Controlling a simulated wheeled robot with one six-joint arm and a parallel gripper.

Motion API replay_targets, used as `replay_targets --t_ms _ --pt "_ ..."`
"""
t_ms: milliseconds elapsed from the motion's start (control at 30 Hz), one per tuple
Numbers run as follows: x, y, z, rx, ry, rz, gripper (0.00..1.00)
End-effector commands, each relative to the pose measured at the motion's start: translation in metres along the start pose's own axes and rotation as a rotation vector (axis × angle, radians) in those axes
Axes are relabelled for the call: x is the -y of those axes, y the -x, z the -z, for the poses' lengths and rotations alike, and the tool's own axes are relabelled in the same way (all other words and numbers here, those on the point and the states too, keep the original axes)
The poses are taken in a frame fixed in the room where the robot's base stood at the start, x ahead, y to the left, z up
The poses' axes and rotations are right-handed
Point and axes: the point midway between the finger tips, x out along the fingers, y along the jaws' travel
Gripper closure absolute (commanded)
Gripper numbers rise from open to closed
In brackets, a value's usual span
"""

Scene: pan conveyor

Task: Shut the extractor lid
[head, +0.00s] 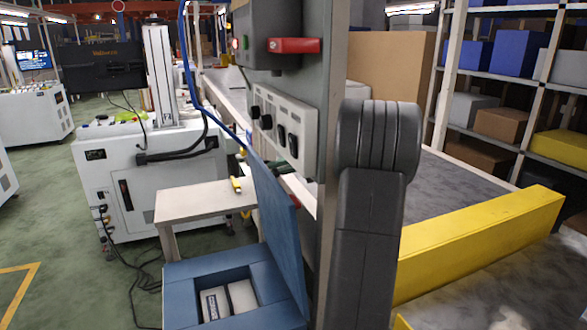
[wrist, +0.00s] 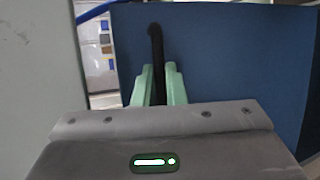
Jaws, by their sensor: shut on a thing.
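The extractor is a blue box (head: 178,295) low in the head view, with a recess holding light-coloured blocks. Its blue lid (head: 277,220) stands open, nearly upright, at the box's right side. In the wrist view the lid (wrist: 230,60) fills most of the picture, with a black handle (wrist: 155,42) on it. My gripper (wrist: 159,78) has its pale green fingers closed on either side of that handle. The gripper is hidden in the head view.
A grey post with a control panel (head: 282,135) and a red part (head: 294,45) stands close right of the lid. A small table (head: 195,203) with a yellow tool (head: 236,184) is behind the box. A yellow beam (head: 480,240) crosses the right.

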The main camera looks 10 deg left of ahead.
Motion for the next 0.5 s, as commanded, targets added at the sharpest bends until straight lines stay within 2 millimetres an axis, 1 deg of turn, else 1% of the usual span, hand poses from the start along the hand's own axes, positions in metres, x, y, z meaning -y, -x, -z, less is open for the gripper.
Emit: replay_targets --t_ms 67,333,367,400,467,500 --pt "-0.002 -0.006 -0.0003 -0.003 0.005 0.013 1.0" --pt "-0.0017 -0.0063 -0.0003 -0.002 0.006 0.015 1.0" --pt "-0.0017 -0.0062 -0.0003 -0.002 0.006 0.015 0.85" --pt "-0.0017 -0.0062 -0.0003 -0.002 0.006 0.015 0.78" --pt "-0.0017 -0.0061 -0.0004 -0.002 0.006 0.015 0.67" --pt "-0.0017 -0.0061 -0.0004 -0.002 0.006 0.015 0.67"
